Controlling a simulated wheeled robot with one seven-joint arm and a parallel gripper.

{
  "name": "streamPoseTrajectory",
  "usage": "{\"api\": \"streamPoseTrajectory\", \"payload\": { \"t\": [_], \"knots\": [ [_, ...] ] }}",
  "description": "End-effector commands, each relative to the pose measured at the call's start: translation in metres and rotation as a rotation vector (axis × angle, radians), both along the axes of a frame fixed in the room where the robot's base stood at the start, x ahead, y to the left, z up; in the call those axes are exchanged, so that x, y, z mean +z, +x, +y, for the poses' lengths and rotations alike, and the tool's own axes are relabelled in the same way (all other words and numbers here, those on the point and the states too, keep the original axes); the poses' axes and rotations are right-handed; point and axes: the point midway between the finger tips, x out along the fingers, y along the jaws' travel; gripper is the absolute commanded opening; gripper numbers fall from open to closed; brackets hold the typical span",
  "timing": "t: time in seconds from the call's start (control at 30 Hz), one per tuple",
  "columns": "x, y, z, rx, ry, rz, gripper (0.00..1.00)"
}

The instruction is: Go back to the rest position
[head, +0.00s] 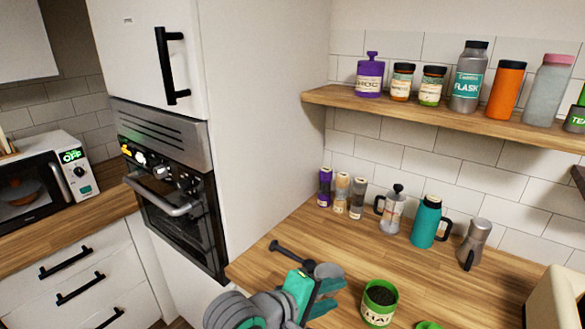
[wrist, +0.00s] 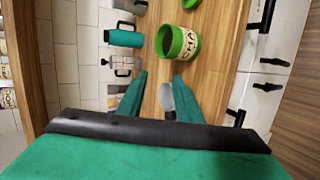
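My gripper (head: 337,293) is low over the wooden counter in the head view. Its two teal fingers stand apart in the wrist view (wrist: 160,76), so it is open and seems empty. A utensil with a black handle (head: 290,251) and a grey round end (head: 328,270) lies just beyond my gripper. Its grey end (wrist: 167,97) shows between the fingers in the wrist view, with no visible contact. A green labelled jar (head: 378,308) with dark contents stands open to the right of the fingers.
A green lid (head: 428,325) lies by the jar. Jars and bottles fill the shelf (head: 430,112) above. A tall oven cabinet (head: 265,120) stands left of the counter.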

Motion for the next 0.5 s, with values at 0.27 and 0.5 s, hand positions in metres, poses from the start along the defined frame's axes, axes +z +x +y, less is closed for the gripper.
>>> {"api": "streamPoseTrajectory", "payload": {
  "t": [0.27, 0.5],
  "knots": [
    [-0.001, 0.016, -0.032, 0.064, -0.183, -0.204, 0.32],
    [-0.020, 0.019, -0.036, 0.186, -0.246, -0.342, 0.32]
  ]
}}
